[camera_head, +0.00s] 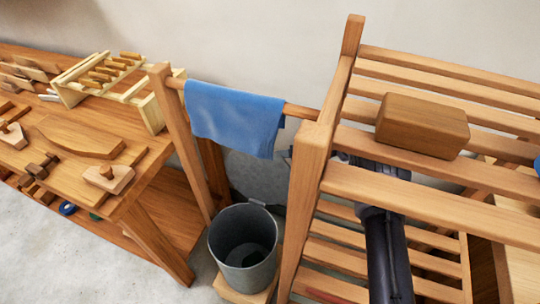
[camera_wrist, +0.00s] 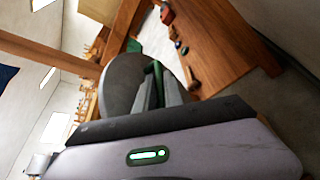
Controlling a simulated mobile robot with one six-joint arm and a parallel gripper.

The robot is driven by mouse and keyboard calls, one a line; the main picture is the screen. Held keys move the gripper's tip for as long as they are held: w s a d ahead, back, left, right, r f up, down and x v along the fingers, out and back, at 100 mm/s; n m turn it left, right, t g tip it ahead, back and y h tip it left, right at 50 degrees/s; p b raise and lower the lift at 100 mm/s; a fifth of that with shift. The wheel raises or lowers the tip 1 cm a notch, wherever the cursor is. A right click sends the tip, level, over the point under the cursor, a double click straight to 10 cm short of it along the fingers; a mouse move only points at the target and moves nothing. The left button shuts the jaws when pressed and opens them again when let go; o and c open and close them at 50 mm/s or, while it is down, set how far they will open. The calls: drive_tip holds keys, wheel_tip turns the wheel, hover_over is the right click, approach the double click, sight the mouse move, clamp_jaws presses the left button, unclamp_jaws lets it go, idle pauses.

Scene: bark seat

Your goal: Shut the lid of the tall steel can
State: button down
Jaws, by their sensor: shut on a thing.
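The tall steel can (camera_head: 243,247) stands between the workbench and the slatted rack. Its mouth is open and its dark inside shows. Its grey round lid (camera_head: 258,178) stands raised behind the mouth, partly hidden by the blue cloth and the rack post. In the wrist view the lid (camera_wrist: 122,80) is a dark grey disc just beyond the fingers. My gripper (camera_wrist: 158,82) is shut on the lid, near its edge; the exact grip spot is hard to see. In the head view a small bit of my gripper (camera_head: 284,153) shows beside the post, the rest hidden.
A blue cloth (camera_head: 235,115) hangs on a wooden rail above the can. The slatted rack (camera_head: 440,200), with a wooden block (camera_head: 422,124) on top, stands close on the right, over my arm. The workbench (camera_head: 110,205) with tools is on the left.

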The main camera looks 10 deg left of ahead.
idle(0.3)
drive_tip(key=s+r+p, duration=0.1)
drive_tip(key=p, duration=0.2)
drive_tip(key=shift+r+n, duration=0.15)
drive_tip(key=shift+n, duration=0.15)
drive_tip(key=shift+s+a+r+p, duration=0.1)
drive_tip(key=shift+s+p, duration=0.3)
drive_tip(key=shift+p, duration=0.15)
drive_tip(key=shift+s, duration=0.25)
drive_tip(key=shift+f+n, duration=0.25)
drive_tip(key=shift+n, duration=0.05)
drive_tip(key=c, duration=1.7)
unclamp_jaws()
